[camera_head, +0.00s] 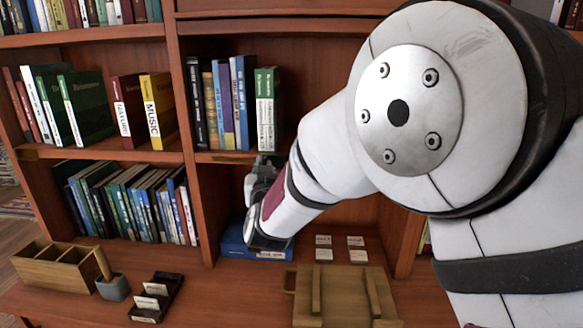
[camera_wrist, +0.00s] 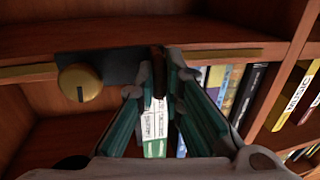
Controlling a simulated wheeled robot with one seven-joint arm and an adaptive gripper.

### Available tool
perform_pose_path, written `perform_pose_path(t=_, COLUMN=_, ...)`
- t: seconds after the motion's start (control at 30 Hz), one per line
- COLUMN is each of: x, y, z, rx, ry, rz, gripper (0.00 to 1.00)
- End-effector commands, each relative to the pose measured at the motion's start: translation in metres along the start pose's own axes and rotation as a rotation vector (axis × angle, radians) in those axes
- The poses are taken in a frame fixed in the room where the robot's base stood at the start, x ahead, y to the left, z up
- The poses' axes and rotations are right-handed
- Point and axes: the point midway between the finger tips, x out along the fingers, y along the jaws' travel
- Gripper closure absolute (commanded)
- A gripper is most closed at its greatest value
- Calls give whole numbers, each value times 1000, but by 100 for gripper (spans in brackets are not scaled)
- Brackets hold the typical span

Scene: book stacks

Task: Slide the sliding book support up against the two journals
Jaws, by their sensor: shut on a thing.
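The two journals, green and white, stand upright at the right end of the middle-shelf book row (camera_head: 266,108). In the wrist view their white spines (camera_wrist: 154,128) show between my fingers. The sliding book support is a dark plate with a round brass knob (camera_wrist: 80,82) at the shelf's front edge. Its narrow dark upright piece (camera_wrist: 157,62) lies between my fingertips. My gripper (camera_wrist: 158,75) is shut on this piece; in the head view my gripper (camera_head: 264,172) is just below the journals. My arm hides most of the support there, and I cannot tell whether it touches the journals.
Brass strips (camera_wrist: 228,53) run along the shelf edge. A blue box (camera_head: 238,243) lies beneath my gripper. White cards (camera_head: 323,241), a wooden board with bars (camera_head: 342,298), a card tray (camera_head: 155,298) and a wooden organizer (camera_head: 58,266) occupy the counter.

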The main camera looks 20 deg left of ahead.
Motion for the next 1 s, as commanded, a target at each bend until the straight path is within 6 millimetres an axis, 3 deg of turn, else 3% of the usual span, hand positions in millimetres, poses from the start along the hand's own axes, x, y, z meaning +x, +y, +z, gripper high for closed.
perform_pose_path(t=0.2, x=4, y=-21, z=-1, rx=0, ry=1, rz=-3, gripper=100)
perform_pose_path(t=0.6, x=4, y=-23, z=0, rx=0, ry=1, rz=-2, gripper=100)
perform_pose_path(t=0.63, x=4, y=-23, z=0, rx=0, ry=1, rz=-2, gripper=87)
perform_pose_path(t=0.7, x=4, y=-23, z=0, rx=0, ry=1, rz=-2, gripper=71)
perform_pose_path(t=1.0, x=4, y=-22, z=0, rx=0, ry=0, rz=0, gripper=70)
